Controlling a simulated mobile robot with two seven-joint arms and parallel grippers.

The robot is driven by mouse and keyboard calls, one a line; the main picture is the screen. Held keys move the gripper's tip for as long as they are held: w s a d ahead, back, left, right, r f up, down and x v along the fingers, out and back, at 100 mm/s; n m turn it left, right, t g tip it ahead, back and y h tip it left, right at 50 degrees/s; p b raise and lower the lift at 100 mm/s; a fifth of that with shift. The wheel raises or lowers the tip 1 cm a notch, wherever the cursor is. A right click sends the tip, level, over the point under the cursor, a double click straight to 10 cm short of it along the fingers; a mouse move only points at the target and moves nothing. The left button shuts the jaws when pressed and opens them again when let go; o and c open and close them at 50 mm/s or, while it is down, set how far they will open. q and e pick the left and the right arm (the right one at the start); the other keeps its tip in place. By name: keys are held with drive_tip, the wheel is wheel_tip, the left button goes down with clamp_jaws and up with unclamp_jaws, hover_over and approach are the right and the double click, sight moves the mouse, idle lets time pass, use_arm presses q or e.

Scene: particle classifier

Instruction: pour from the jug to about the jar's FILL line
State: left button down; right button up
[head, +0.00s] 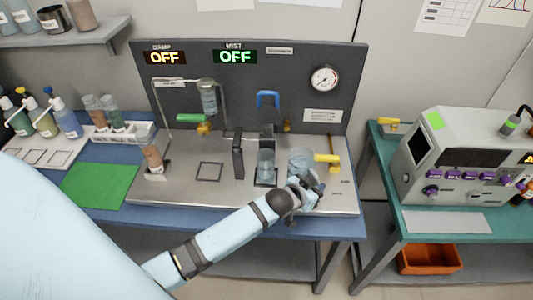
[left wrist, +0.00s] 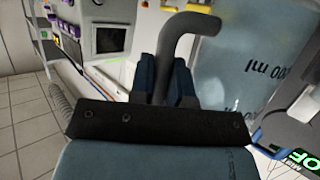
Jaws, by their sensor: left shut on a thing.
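The jug (head: 300,161) is a translucent bluish vessel at the right of the grey bench plate. My left gripper (head: 304,190) is shut on its handle. In the left wrist view the fingers (left wrist: 176,82) close around the dark curved handle, and the jug's wall (left wrist: 255,75) with its "ml" print fills the right side. The jar (head: 266,165) is a clear vessel on the plate just left of the jug, beside a dark upright block. I cannot make out the FILL line or the level in either vessel. My right gripper is not in view.
A dark upright block (head: 238,158) stands left of the jar. A yellow-handled fitting (head: 327,158) is just right of the jug. A back panel (head: 290,70) carries a gauge and two OFF displays. A brown-topped bottle (head: 153,158) stands farther left.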

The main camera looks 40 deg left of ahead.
sight(308, 172)
use_arm(q)
drive_tip(key=shift+r, duration=0.1)
idle(0.3)
drive_tip(key=shift+a+n+b, duration=0.25)
drive_tip(key=shift+n+b, duration=0.05)
drive_tip(key=shift+b, duration=0.35)
drive_tip(key=a+n+h+b, duration=0.1)
drive_tip(key=b, duration=0.1)
drive_tip(key=shift+r+t+b, duration=0.2)
drive_tip(key=shift+t+b, duration=0.1)
drive_tip(key=shift+t, duration=0.1)
drive_tip(key=shift+s+a+r+n+t+h+b, duration=0.1)
drive_tip(key=shift+a+r+n+t+h+b, duration=0.3)
drive_tip(key=shift+a+r+n+h+b, duration=0.9)
drive_tip(key=shift+d+f+y+b, duration=0.1)
drive_tip(key=shift+d+y+b, duration=0.15)
drive_tip(key=shift+y+b, duration=0.2)
drive_tip(key=shift+a, duration=0.1)
drive_tip(key=shift+a+r, duration=0.1)
drive_tip(key=shift+r, duration=0.3)
